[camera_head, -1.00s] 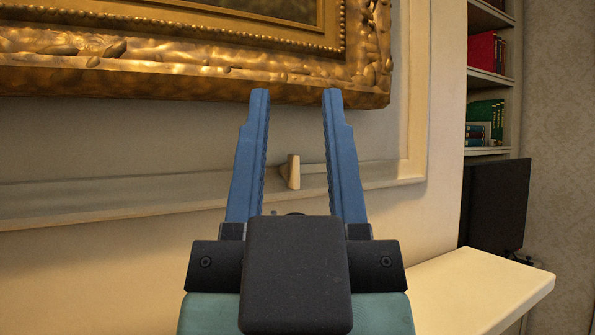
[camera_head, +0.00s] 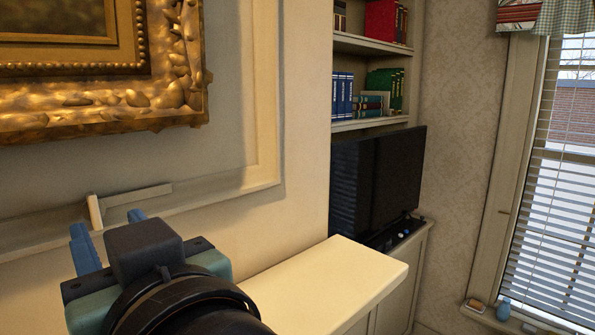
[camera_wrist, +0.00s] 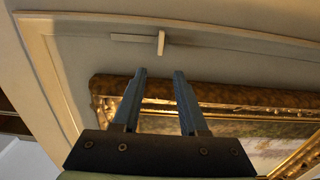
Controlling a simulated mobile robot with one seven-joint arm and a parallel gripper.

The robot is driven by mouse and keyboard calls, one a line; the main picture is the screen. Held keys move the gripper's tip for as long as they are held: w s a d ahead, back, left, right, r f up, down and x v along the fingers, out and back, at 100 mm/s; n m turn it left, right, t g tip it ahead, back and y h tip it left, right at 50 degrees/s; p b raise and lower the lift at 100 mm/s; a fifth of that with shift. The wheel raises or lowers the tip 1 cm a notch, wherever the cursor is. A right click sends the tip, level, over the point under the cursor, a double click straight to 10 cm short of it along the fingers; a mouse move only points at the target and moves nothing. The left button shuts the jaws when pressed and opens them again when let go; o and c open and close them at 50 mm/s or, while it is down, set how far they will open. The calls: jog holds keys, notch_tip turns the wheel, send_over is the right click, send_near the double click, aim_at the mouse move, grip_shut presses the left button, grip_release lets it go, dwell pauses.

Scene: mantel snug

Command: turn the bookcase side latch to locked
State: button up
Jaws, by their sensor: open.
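A small cream latch (camera_head: 95,211) sticks out from the wall panel below the gilt picture frame. A thin flat bar (camera_head: 148,193) runs level from it towards the bookcase side. It also shows in the wrist view (camera_wrist: 161,43), which looks upside down, with the bar (camera_wrist: 133,38) to its left. My gripper (camera_head: 107,223) has blue fingers, spread and empty. In the wrist view, the gripper's fingertips (camera_wrist: 160,73) are apart from the latch, just below it in the picture. Part of the fingers is hidden behind my wrist in the head view.
The gilt frame (camera_head: 105,117) hangs above the latch. A cream ledge (camera_head: 325,290) juts out to the right of my gripper. Beyond it are a bookcase (camera_head: 358,124) with books, a black television (camera_head: 385,185) and a window with blinds (camera_head: 560,180).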

aim_at(92, 198)
jog(key=p+x, duration=0.3)
jog(key=x, duration=0.7)
jog(key=shift+w+a, duration=0.1)
jog(key=shift+a, duration=0.15)
grip_shut()
